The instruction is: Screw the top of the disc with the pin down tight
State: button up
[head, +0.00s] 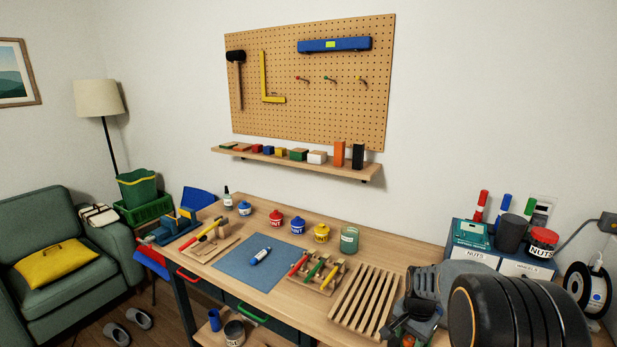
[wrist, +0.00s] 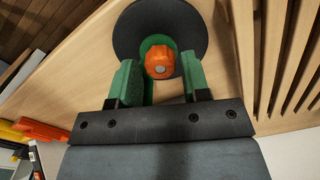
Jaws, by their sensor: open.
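In the wrist view a black disc (wrist: 195,28) lies on the wooden bench top. An orange knob (wrist: 160,52) with a small grey pin end (wrist: 159,70) stands at its middle, over a green part (wrist: 151,42). My gripper (wrist: 158,68) has its green fingers apart, one on each side of the knob, with gaps visible. The lower part of the disc is hidden by the fingers and gripper body. In the head view my gripper (head: 402,328) is low at the bench's right end, and my arm hides most of the disc's area.
A slatted wooden rack (head: 365,298) stands close left of my gripper in the head view; its slats (wrist: 290,55) are at right in the wrist view. Further left are a tool holder (head: 318,273), a blue mat (head: 240,270) and several paint pots. A crowded cabinet (head: 500,265) stands at right.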

jog(key=n, duration=1)
jog(key=c, duration=0.4)
jog(key=m, duration=1.3)
jog(key=shift+m, duration=0.4)
jog(key=m, duration=0.3)
jog(key=shift+c, duration=0.2)
